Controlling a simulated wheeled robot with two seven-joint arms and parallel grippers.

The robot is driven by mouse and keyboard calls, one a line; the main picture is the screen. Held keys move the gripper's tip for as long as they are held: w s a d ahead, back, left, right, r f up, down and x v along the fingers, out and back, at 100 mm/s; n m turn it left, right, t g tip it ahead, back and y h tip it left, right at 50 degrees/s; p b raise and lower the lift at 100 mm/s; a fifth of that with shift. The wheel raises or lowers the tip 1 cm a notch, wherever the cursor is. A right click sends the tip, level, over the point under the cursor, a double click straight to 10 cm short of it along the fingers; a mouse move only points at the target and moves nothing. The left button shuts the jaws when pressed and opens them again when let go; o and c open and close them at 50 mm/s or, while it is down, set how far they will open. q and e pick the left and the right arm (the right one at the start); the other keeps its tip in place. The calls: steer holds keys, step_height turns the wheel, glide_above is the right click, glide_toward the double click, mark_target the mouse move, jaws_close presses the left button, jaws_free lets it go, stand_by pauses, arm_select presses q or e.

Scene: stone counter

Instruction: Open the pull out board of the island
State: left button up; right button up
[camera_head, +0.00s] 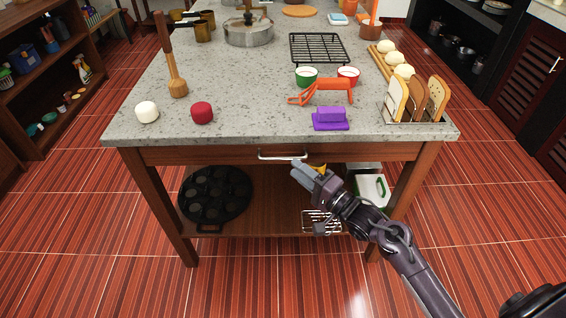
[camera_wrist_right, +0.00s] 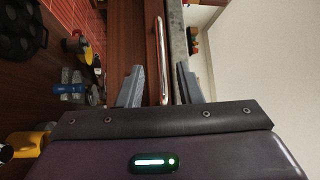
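The island (camera_head: 290,110) has a grey stone top and a wooden frame. Under its top, a wooden board front (camera_head: 220,156) carries a silver bar handle (camera_head: 282,156) and looks flush with the frame. My right gripper (camera_head: 300,168) is just below and right of the handle in the head view. In the right wrist view, the handle (camera_wrist_right: 160,55) runs between the two spread fingers of my right gripper (camera_wrist_right: 160,85). The fingers are apart, with a gap on both sides of the handle. My left gripper is not in view.
A purple butter dish (camera_head: 331,119), an orange tool (camera_head: 325,90) and a bread rack (camera_head: 415,103) stand near the front of the top. A dark muffin pan (camera_head: 215,192) and a wire rack (camera_head: 322,222) are on the lower shelf. The floor in front is clear.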

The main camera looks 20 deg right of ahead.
mark_target(283, 159)
steer(key=x, duration=0.6)
jaws_close()
